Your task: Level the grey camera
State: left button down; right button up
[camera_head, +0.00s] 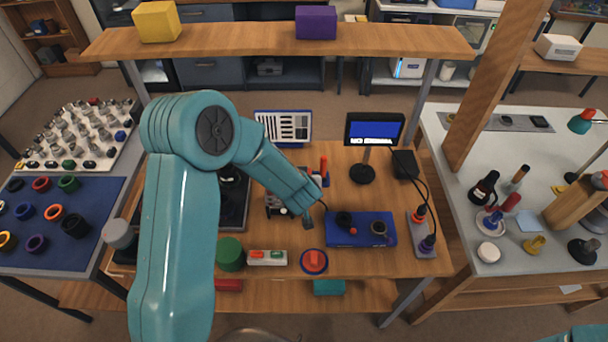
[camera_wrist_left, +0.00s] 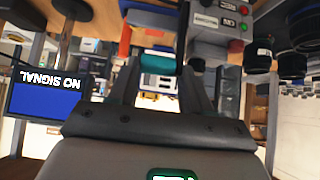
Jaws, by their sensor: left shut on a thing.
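My left arm crosses the head view from the left. Its forearm ends over the middle of the workbench, and its fingers cannot be made out clearly there. In the left wrist view, which is upside down, my left gripper (camera_wrist_left: 163,72) is shut on a small teal cylinder (camera_wrist_left: 162,64). A grey box with red and green buttons, seemingly the grey camera (camera_wrist_left: 222,24), is just beside the fingers. In the head view a grey device (camera_head: 273,205) is partly hidden beside my forearm; its tilt cannot be judged. My right gripper is not in view.
A monitor (camera_head: 374,130) stands behind on the bench; its NO SIGNAL screen also shows in the left wrist view (camera_wrist_left: 46,95). A blue panel (camera_head: 345,232), a red-topped button (camera_head: 313,261) and a green cylinder (camera_head: 231,254) are near the front. A shelf (camera_head: 260,41) spans above.

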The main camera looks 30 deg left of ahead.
pick_arm(q)
jog(key=shift+w+r, duration=0.45)
jog(key=shift+w, duration=0.05)
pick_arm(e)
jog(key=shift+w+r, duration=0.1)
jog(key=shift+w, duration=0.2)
pick_arm(q)
jog(key=c, duration=0.7)
grip_release()
jog(key=shift+f, duration=0.1)
jog(key=shift+o, duration=0.3)
jog(key=shift+w+f, duration=0.2)
jog(key=shift+f, duration=0.1)
jog(key=shift+s+r, duration=0.1)
jog(key=shift+s, duration=0.3)
jog(key=shift+s+d+r, duration=0.15)
jog(key=shift+d+r, duration=0.05)
jog(key=shift+r, duration=0.15)
jog(key=v, duration=1.5)
